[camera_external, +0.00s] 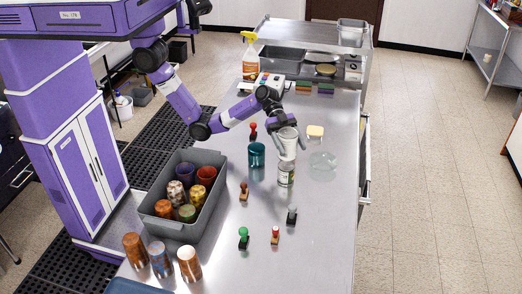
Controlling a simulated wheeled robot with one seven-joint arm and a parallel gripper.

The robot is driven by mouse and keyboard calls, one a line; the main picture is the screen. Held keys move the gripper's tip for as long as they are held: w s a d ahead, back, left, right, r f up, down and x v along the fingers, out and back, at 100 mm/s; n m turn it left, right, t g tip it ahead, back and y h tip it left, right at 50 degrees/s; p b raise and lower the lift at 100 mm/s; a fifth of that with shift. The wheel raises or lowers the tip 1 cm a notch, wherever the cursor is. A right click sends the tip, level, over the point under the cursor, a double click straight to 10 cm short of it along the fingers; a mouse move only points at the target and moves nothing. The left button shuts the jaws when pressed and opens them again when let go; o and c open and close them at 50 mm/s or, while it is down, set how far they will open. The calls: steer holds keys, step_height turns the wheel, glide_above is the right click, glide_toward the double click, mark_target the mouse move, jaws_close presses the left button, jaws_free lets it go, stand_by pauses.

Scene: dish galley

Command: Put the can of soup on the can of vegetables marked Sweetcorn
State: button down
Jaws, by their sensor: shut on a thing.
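My gripper (284,130) points down over the middle of the steel counter and is shut on a pale whitish cylinder (289,146), apparently the can of soup. The held cylinder looks upright. Directly below it in the picture stands a smaller can (286,175) with a pale, greenish label, apparently the sweetcorn can. The held cylinder's lower end meets or overlaps this can's top in view; I cannot tell whether they touch. No label text is readable, and the fingertips are small and partly merged with the cylinder.
A teal cup (257,154) stands close left of the cans, and a clear glass dish (323,160) lies to the right. Several stamps, including a green-handled one (243,238), stand nearer. A grey bin (165,225) holds several cups. The counter's near right is clear.

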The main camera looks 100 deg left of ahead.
mark_target(292, 158)
steer(key=shift+f, duration=2.15)
steer(key=shift+f, duration=0.15)
steer(key=shift+c, duration=1.2)
jaws_free()
steer(key=shift+s+a+r, duration=0.15)
steer(key=shift+a+r, duration=0.05)
steer(key=shift+a, duration=0.2)
steer(key=b+v, duration=0.1)
steer(key=v, duration=1)
steer(key=shift+s+r, duration=0.1)
steer(key=shift+r, duration=0.05)
